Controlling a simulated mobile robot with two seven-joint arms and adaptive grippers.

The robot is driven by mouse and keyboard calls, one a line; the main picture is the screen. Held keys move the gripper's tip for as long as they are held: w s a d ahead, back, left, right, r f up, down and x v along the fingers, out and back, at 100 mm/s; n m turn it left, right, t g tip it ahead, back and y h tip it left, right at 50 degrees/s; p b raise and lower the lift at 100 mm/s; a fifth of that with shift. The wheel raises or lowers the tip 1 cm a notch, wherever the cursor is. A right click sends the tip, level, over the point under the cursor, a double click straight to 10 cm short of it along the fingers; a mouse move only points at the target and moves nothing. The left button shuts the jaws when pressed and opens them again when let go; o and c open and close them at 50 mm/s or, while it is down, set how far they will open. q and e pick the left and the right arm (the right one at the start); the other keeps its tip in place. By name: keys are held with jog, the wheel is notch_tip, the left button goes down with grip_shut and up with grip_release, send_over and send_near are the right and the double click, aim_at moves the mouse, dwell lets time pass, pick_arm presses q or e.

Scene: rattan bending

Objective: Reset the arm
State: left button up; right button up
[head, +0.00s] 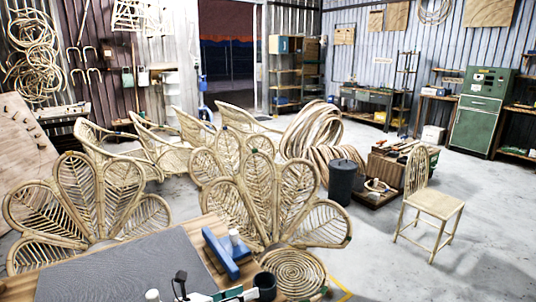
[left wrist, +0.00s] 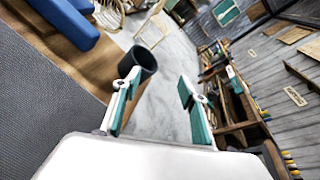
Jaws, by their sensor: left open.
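My left gripper (head: 228,295) shows at the bottom edge of the head view, low over the front of the table, partly cut off by the frame. In the left wrist view its two teal fingers (left wrist: 158,82) stand apart with nothing between them. A dark cup (head: 265,286) stands at the table's right edge, close to the gripper; it also shows beyond the left finger in the left wrist view (left wrist: 139,66). My right gripper is in neither view.
A grey mat (head: 125,270) covers much of the wooden table. A blue fixture (head: 221,255) with a white cylinder lies beside it. Rattan chairs (head: 100,190) stand beyond the table. A dark bin (head: 340,182) and a chair (head: 432,200) stand right; the floor there is partly clear.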

pick_arm(q)
jog(key=s+d+f+n+t+y, duration=0.1)
jog(key=s+d+f+n+t, duration=0.3)
jog(key=s+n, duration=0.9)
jog(key=s+a+f+n+g+y, duration=0.1)
jog(key=s+a+f+n+y, duration=0.3)
jog(key=n, duration=0.7)
jog(key=s+a+f+n+g+y, duration=0.1)
jog(key=s+a+f+n+y, duration=0.2)
jog(key=s+a+f+n, duration=0.6)
jog(key=a+f+n, duration=0.1)
jog(key=a+n, duration=0.1)
jog(key=a, duration=0.2)
jog(key=shift+g+y, duration=0.3)
jog(key=shift+y, duration=0.1)
jog(key=shift+s+d, duration=0.1)
jog(key=c, duration=0.4)
jog(key=shift+c, duration=0.2)
